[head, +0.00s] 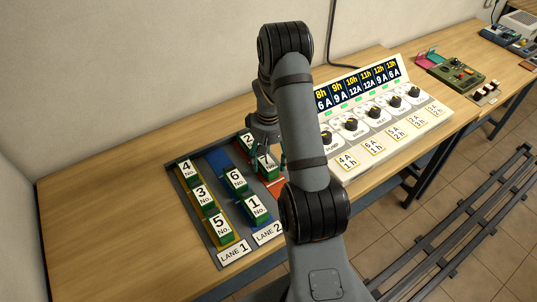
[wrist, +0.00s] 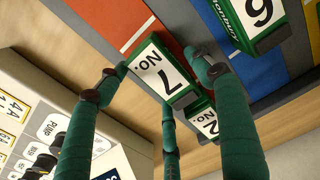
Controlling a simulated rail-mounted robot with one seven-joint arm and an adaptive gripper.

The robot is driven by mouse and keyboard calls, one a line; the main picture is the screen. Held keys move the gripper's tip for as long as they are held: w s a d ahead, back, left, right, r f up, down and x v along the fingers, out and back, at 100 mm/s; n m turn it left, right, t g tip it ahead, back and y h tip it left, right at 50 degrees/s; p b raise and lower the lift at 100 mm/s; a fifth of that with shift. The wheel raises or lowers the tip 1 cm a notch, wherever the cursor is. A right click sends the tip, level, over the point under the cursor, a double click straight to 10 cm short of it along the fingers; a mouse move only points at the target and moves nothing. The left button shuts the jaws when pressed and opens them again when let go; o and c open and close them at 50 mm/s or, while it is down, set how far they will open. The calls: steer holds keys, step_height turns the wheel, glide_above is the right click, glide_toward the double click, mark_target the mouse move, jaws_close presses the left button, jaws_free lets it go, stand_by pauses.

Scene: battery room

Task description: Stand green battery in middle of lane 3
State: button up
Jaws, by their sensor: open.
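The green battery with label No. 7 (wrist: 164,72) stands on the red strip of lane 3 (wrist: 163,20), close to battery No. 2 (wrist: 205,122) at the lane's far end. In the head view battery No. 7 (head: 271,168) is partly hidden by my arm. My gripper (wrist: 158,73) is open, with its fingers spread around battery No. 7; whether any finger touches it I cannot tell. In the head view my gripper (head: 266,150) is over lane 3 (head: 275,184), whose near end is hidden by my arm.
Green batteries No. 4 (head: 186,169), 3 (head: 202,195) and 5 (head: 220,226) stand in lane 1. No. 6 (head: 236,180) and No. 1 (head: 255,208) stand in lane 2. A white panel with knobs (head: 385,120) is close on the right. The table's left part is clear.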

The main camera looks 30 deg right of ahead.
mark_target(269, 159)
step_height(269, 159, up, 12)
steer(key=b, duration=0.1)
steer(key=shift+r, duration=0.15)
stand_by(0.4)
step_height(269, 159, down, 13)
steer(key=shift+r, duration=2)
